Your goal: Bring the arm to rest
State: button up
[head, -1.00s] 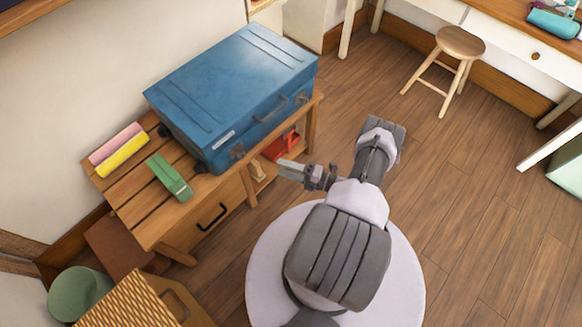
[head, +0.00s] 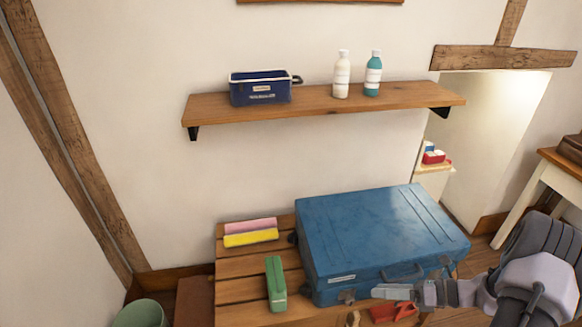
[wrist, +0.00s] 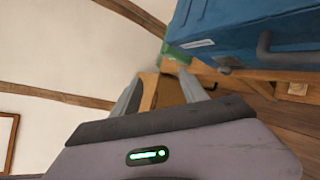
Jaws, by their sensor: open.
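My gripper (head: 392,293) is at the lower right in the head view, in front of the blue suitcase's front face in the picture. In the wrist view its two fingers (wrist: 160,97) stand apart with nothing between them. The gripper is open and empty. The blue suitcase (head: 375,238) lies closed on the slatted wooden bench (head: 232,287); it also shows at the top right of the wrist view (wrist: 235,25). The head view does not show whether the gripper touches the suitcase.
A green case (head: 276,284), a yellow block (head: 250,239) and a pink block (head: 250,226) lie on the bench. A wall shelf (head: 310,106) holds a blue bin (head: 260,90), a white bottle (head: 341,75) and a teal bottle (head: 373,74). A red object (head: 393,312) shows below the gripper.

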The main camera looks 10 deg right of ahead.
jog(key=s+a+r+n+g+h, duration=0.1)
jog(key=a+r+n+g+h, duration=0.15)
jog(key=a+r+n, duration=0.55)
jog(key=s+a+r+n+g+h, duration=0.1)
jog(key=a+r+n+g+h, duration=0.15)
jog(key=a+r+n, duration=0.55)
jog(key=s+a+r+n+t+h, duration=0.2)
jog(key=s+a+r+n, duration=0.1)
jog(key=s+r+n, duration=0.3)
jog(key=s+a+r+n+t+h, duration=0.2)
jog(key=s+a+r+n+h, duration=0.1)
jog(key=s+r+n, duration=0.3)
jog(key=shift+s+r+n, duration=0.3)
jog(key=shift+s, duration=0.5)
